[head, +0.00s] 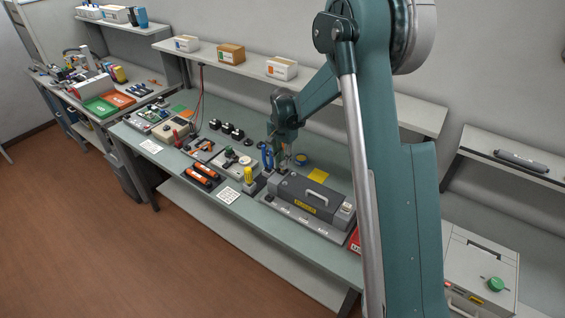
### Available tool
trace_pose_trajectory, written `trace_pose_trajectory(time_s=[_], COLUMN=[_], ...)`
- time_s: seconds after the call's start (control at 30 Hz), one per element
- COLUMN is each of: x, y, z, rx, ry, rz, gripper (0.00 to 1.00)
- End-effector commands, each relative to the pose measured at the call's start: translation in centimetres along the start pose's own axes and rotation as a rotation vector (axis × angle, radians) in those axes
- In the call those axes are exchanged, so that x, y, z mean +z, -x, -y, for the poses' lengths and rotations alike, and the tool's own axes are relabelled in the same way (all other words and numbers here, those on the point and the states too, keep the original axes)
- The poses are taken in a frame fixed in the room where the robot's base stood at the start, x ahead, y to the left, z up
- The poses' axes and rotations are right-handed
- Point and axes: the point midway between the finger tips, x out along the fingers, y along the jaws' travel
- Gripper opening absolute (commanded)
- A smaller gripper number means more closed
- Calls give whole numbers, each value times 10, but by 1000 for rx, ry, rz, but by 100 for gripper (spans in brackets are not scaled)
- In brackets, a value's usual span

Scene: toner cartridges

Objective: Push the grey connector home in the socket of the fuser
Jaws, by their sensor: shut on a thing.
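The fuser (318,187) is a long dark grey unit with a handle and a yellow label. My gripper (285,163) points down just behind and above the fuser's left end. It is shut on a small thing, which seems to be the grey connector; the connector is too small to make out. The socket cannot be made out, and I cannot tell whether the connector touches it.
A shelf with boxes (231,54) runs above the bench.

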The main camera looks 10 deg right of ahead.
Motion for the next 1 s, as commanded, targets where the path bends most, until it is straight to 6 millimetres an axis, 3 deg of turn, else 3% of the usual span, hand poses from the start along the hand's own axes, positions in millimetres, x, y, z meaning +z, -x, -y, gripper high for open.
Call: trace_pose_trajectory(time_s=[1.0], x=[0], y=[-10], z=[0], rx=[0], ry=[0], rz=[0], gripper=[0])
